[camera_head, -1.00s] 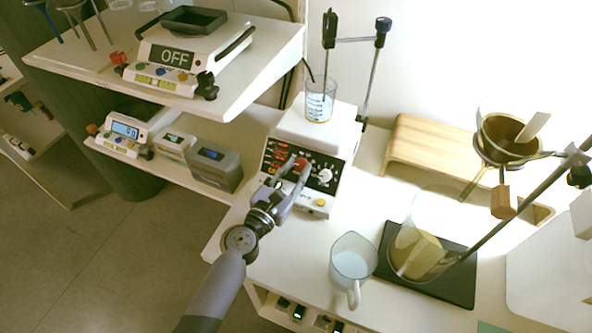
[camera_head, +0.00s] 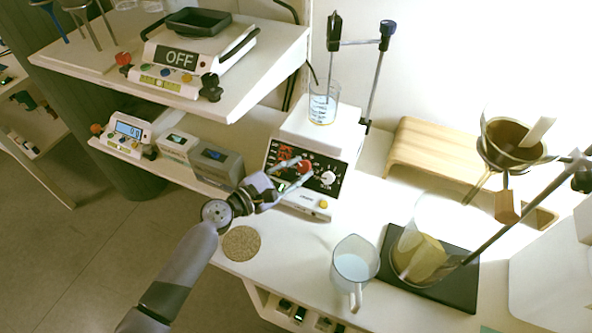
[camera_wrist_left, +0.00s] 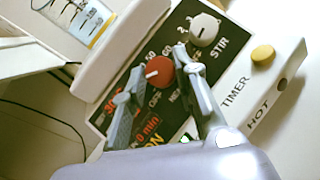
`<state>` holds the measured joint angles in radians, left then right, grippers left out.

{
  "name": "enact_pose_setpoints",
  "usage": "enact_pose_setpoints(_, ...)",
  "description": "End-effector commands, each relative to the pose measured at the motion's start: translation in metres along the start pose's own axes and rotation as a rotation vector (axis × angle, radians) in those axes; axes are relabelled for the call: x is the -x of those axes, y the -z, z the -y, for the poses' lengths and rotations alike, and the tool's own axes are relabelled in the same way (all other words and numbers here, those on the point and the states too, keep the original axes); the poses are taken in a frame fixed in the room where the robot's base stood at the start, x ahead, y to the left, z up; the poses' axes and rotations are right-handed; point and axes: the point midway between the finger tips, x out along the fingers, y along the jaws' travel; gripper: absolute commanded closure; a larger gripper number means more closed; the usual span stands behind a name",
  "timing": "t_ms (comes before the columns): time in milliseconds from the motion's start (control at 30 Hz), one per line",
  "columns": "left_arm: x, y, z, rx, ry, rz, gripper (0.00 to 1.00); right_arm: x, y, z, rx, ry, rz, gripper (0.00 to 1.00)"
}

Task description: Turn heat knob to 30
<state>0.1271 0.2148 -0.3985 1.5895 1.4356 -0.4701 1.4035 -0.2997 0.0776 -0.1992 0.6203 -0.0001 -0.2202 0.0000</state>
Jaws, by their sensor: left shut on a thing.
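The hotplate stirrer (camera_head: 324,134) stands on the bench, its dark front panel showing red digits. Its red heat knob (camera_head: 304,167) sits in the middle of the panel, and the white STIR knob (camera_head: 327,178) is to its right. My left gripper (camera_head: 299,171) reaches in from the lower left and is shut on the red knob. In the left wrist view the red knob (camera_wrist_left: 160,72) lies between the two fingers, its pale pointer mark visible; the dial numbers around it are partly hidden by the fingers. My right gripper is not in view.
A beaker (camera_head: 323,103) stands on the hotplate. A round cork mat (camera_head: 241,243) and a jug of pale liquid (camera_head: 354,262) are on the bench in front. A large glass vessel (camera_head: 419,250) stands on a black pad to the right. A shelf (camera_head: 262,62) overhangs at left.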

Motion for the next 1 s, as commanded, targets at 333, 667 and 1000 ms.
enact_pose_setpoints(333,-0.0004,-0.001,-0.0004,-0.003,0.002,0.002,1.0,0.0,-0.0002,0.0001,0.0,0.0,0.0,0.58)
enact_pose_setpoints(667,-0.0003,-0.0006,-0.0002,-0.002,0.002,0.001,0.54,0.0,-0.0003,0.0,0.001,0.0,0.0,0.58)
enact_pose_setpoints(1000,0.0019,0.0002,0.0,-0.002,0.002,0.0,0.53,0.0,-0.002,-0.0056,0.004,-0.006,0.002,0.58)
